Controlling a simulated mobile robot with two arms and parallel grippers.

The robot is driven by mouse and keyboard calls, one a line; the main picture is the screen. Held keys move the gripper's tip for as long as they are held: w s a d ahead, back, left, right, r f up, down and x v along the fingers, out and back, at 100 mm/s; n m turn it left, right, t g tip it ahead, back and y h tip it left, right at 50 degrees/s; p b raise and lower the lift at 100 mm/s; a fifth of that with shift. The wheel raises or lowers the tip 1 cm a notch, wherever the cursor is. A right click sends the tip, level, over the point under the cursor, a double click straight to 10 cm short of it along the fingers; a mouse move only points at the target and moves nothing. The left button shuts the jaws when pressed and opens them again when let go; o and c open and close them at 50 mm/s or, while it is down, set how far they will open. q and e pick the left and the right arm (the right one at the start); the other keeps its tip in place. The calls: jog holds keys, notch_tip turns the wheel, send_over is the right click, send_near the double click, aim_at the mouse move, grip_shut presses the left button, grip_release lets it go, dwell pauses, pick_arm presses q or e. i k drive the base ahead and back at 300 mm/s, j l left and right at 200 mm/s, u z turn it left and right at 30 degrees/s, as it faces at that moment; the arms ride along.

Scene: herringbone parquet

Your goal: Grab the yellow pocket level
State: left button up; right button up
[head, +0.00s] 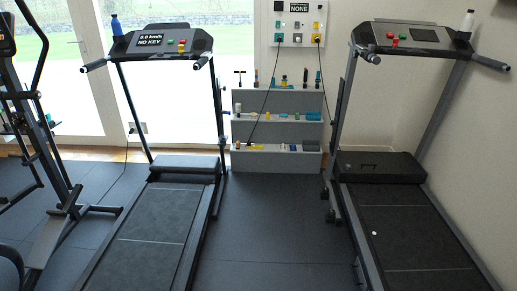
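A grey shelf unit (239,129) stands against the far wall between the two treadmills, with several small items on its tiers. A small yellow item (257,147) lies on its lowest tier. It is too small to tell whether this is the yellow pocket level. Neither of my grippers is in view.
One treadmill (150,240) stands left of the shelf unit and another (405,215) stands right, with a small white object (374,233) on its belt. An elliptical machine (65,205) is at far left. A panel with cables (299,28) hangs above the shelf. The dark floor (270,230) between the treadmills is clear.

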aim_at(250, 146)
jog(key=i+z, duration=0.15)
jog(key=i, duration=3.2)
jog(key=i+z, duration=0.15)
jog(key=i, duration=0.3)
jog(key=i+j+z, duration=0.1)
jog(key=i, duration=0.35)
jog(key=i+j+z, duration=0.15)
jog(key=i, duration=0.3)
